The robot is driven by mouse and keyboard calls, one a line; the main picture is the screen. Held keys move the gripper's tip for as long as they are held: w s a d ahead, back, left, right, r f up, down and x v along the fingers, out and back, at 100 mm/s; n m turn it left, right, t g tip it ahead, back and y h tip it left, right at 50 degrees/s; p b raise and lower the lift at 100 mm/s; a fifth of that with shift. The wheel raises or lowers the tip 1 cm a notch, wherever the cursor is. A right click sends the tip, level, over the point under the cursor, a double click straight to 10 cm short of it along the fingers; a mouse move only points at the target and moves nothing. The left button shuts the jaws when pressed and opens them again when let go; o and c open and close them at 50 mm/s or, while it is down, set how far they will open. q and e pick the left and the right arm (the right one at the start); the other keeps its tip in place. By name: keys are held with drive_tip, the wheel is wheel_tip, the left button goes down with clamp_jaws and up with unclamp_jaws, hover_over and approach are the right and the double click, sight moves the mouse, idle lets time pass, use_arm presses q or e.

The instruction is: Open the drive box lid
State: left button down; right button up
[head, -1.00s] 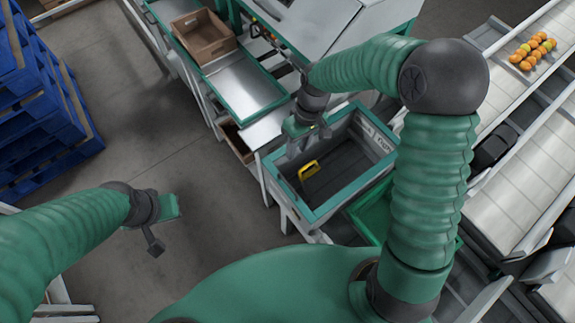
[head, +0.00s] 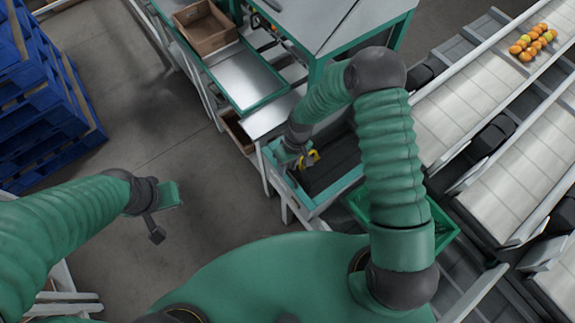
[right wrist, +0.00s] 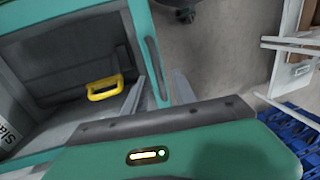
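The drive box (head: 325,195) is a teal-rimmed box below my right arm. A dark grey panel with a yellow handle (head: 308,159) lies inside its rim; it looks like the lid and appears down. The handle also shows in the right wrist view (right wrist: 105,88), standing free with nothing gripping it. My right gripper (head: 299,163) is over the box's left part, close beside the handle in the head view. Its pale fingers look spread apart and empty. My left gripper (head: 172,196) hangs over bare floor at the left; its fingers are too unclear to read.
A green crate (head: 440,222) stands right of the box. A metal bench with a brown wooden crate (head: 204,28) is behind it. Blue pallets (head: 45,110) are stacked at the left, with clear floor between.

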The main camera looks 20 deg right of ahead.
drive_tip(key=shift+w+f, duration=0.1)
drive_tip(key=c, duration=0.4)
clamp_jaws()
idle(0.8)
